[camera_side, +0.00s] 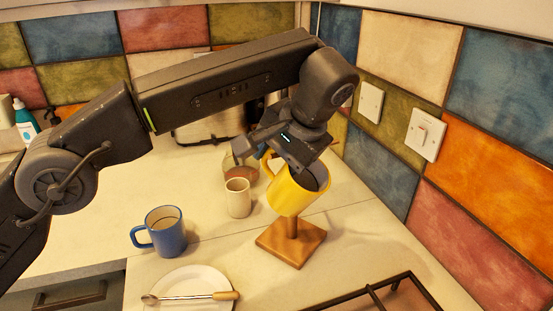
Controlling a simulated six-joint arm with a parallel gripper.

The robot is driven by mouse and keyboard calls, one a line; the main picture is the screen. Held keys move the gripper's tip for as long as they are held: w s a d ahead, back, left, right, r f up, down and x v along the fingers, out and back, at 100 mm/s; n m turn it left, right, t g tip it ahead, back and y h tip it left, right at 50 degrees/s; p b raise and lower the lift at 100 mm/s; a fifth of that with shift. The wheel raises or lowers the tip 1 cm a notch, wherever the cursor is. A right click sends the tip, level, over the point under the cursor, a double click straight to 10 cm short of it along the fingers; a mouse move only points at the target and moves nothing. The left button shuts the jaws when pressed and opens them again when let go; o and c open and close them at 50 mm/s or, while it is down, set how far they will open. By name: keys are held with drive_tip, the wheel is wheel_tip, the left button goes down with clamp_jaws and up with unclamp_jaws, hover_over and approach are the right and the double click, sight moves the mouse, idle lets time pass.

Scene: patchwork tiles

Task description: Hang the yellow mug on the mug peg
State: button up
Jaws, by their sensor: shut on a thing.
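The yellow mug (289,194) is tilted, with its opening toward the upper right and its handle (267,168) on the left. My gripper (312,174) is shut on the mug at its rim; the fingertips are partly hidden by the mug wall. The mug peg, a wooden post on a square base (290,245), stands on the counter directly below the mug in the picture. The upper part of the post is hidden behind or under the mug, so I cannot tell whether they touch.
A blue mug (167,236) and a cream cup (238,199) stand left of the peg. A white plate (190,279) with a wooden-handled spoon (222,296) lies in front. A dark metal rack (345,297) is at the front right. A tiled wall with switches (425,135) rises at right.

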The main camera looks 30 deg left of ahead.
drive_tip(key=o, duration=1.3)
drive_tip(key=shift+o, duration=0.2)
